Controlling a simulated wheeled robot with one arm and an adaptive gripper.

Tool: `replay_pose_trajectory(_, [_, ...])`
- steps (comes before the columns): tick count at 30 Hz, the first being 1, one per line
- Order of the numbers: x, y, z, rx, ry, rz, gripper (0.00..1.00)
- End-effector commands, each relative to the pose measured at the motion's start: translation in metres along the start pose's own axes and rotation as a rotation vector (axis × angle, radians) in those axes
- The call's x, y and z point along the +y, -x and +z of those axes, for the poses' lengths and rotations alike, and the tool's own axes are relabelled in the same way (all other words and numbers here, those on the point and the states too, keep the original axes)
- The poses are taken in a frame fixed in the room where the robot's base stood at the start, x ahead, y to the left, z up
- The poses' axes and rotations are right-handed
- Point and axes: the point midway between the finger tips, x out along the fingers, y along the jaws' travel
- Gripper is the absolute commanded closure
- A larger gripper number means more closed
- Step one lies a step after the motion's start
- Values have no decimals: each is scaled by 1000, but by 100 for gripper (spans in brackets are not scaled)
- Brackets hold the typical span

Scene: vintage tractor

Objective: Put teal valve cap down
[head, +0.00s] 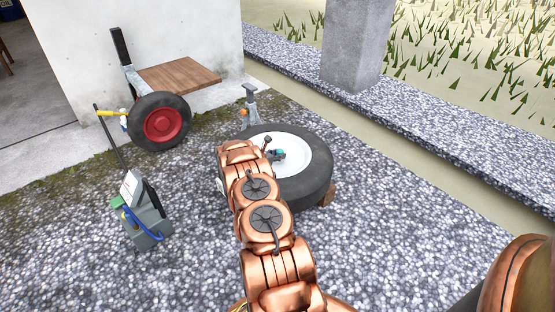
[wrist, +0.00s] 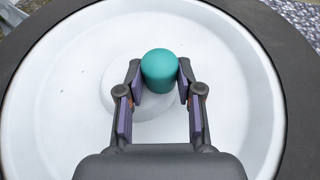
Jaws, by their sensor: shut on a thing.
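The teal valve cap (wrist: 159,70) sits between the fingertips of my gripper (wrist: 159,84) in the wrist view. My gripper is shut on it, with one finger on each side. The white wheel disc (wrist: 60,90) fills the view behind the cap, inside a dark tire (wrist: 300,90). In the head view my gripper (head: 278,154) is small above the white disc (head: 300,145) of the tire lying flat (head: 312,190). A bit of teal shows there. I cannot tell whether the cap touches the disc.
A grey-green box with a blue hose (head: 148,222) stands on the gravel at left. A cart with a red-hubbed wheel (head: 163,125) is by the wall. A grey jack-like stand (head: 249,105) is behind the tire. A concrete pillar (head: 355,45) rises at the back.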

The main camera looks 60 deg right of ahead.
Motion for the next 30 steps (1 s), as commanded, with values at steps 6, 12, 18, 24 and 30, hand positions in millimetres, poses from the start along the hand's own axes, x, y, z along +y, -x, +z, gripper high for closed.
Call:
replay_pose_trajectory(6, [0,-3,-8,-1,0,0,97])
replay_pose_trajectory(12, [0,-4,-10,0,0,0,97])
replay_pose_trajectory(18, [0,-5,-11,0,0,-1,54])
replay_pose_trajectory(24, [0,-5,-12,1,1,-1,54])
replay_pose_trajectory(30, [0,-1,-7,1,1,0,54])
